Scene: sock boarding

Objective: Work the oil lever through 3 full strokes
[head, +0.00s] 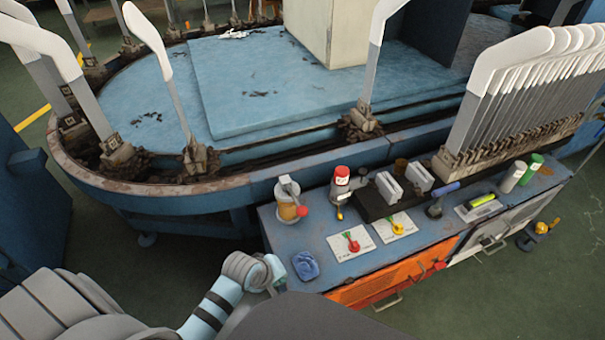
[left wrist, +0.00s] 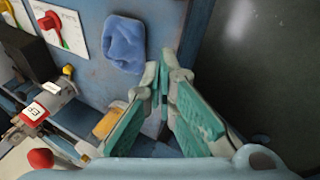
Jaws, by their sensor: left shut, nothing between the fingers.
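The oiler (head: 288,208) stands at the left end of the blue bench top, with an amber reservoir and a lever ending in a red knob (head: 302,210). In the left wrist view the amber reservoir (left wrist: 108,124) is partly hidden behind my fingers, and the red knob (left wrist: 40,158) shows at lower left. My left gripper (head: 280,284) is at the bench's near left edge, apart from the lever. Its teal fingers (left wrist: 164,80) are shut and empty. My right gripper is not in view.
A blue cloth (head: 305,266) lies close to my left gripper; it also shows in the left wrist view (left wrist: 124,44). Two cards (head: 350,243) with coloured levers lie on the bench. A conveyor (head: 245,195) with upright sock boards runs behind.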

